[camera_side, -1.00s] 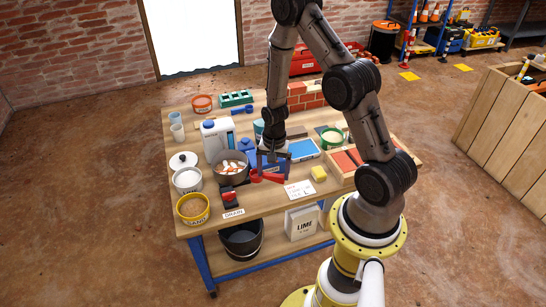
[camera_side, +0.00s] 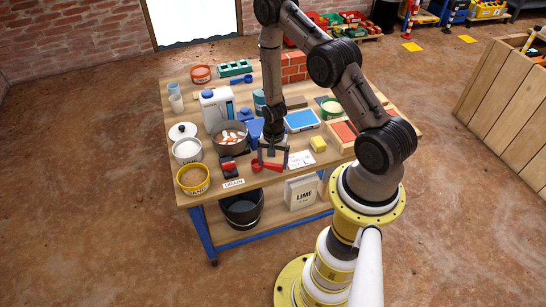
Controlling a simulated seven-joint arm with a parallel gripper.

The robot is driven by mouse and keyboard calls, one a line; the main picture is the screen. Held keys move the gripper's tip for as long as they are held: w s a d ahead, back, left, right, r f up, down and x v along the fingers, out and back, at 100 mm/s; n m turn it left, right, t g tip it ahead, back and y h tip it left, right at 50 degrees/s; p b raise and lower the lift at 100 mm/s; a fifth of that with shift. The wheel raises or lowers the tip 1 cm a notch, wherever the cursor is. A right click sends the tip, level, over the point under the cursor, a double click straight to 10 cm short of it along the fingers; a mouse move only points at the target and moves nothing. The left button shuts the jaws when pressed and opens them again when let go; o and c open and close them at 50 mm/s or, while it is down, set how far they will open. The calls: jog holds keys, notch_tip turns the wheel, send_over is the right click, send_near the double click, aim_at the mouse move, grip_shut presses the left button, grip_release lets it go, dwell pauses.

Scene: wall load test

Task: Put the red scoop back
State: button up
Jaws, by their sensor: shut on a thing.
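The red scoop (camera_side: 256,166) is low over the front middle of the table, with its small round end showing just left of my gripper (camera_side: 273,160). My gripper points down and is shut on the scoop. The fingers hide much of the scoop's handle. I cannot tell whether the scoop touches the tabletop.
A grey pot (camera_side: 230,137) and a red-and-black item (camera_side: 227,165) stand to the left. A sand tub (camera_side: 193,179) is at the front left.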

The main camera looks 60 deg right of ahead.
jog(key=shift+f, duration=0.4)
jog(key=shift+f, duration=0.35)
dwell(0.5)
jog(key=o, duration=0.9)
jog(key=shift+r, duration=3.5)
